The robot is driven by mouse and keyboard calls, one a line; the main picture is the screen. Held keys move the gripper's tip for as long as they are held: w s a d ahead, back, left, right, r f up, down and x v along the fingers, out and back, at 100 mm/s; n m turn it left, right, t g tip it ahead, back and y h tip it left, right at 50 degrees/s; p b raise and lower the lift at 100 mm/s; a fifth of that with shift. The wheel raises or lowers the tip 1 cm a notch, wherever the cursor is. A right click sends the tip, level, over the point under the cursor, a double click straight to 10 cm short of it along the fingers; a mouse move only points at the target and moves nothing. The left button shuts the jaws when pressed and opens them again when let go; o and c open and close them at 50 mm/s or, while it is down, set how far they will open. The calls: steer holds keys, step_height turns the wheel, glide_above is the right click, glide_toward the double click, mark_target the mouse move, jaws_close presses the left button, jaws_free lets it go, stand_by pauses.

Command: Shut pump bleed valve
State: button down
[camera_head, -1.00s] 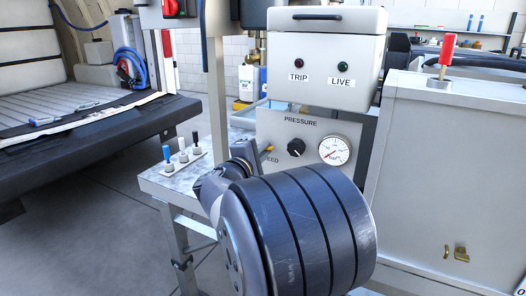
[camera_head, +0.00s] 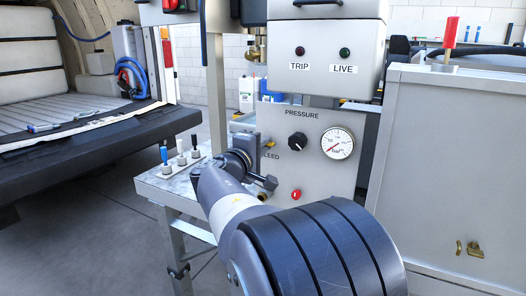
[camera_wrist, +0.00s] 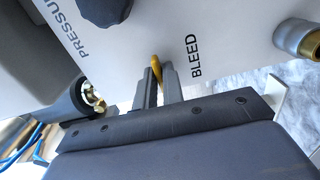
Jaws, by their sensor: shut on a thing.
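The pump panel (camera_head: 325,182) carries the bleed valve's yellow lever (camera_wrist: 156,66), which shows in the wrist view beside the word BLEED. My gripper (camera_wrist: 160,76) is shut on this lever, its two dark fingers on either side of it. The lever's tip shows just past the fingers; the rest of the valve is hidden.
Above are a black pressure knob (camera_head: 298,141), a gauge (camera_head: 337,143) and a box with TRIP and LIVE lamps (camera_head: 327,60). A red button (camera_head: 296,194) sits low on the panel. A grey cabinet (camera_head: 440,165) stands close at right.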

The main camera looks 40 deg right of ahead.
steer(key=c, duration=1.6)
jaws_free()
steer(key=v, duration=1)
steer(key=shift+s+a, duration=0.15)
steer(key=shift+a, duration=0.25)
steer(key=x, duration=1.1)
steer(key=shift+a, duration=0.1)
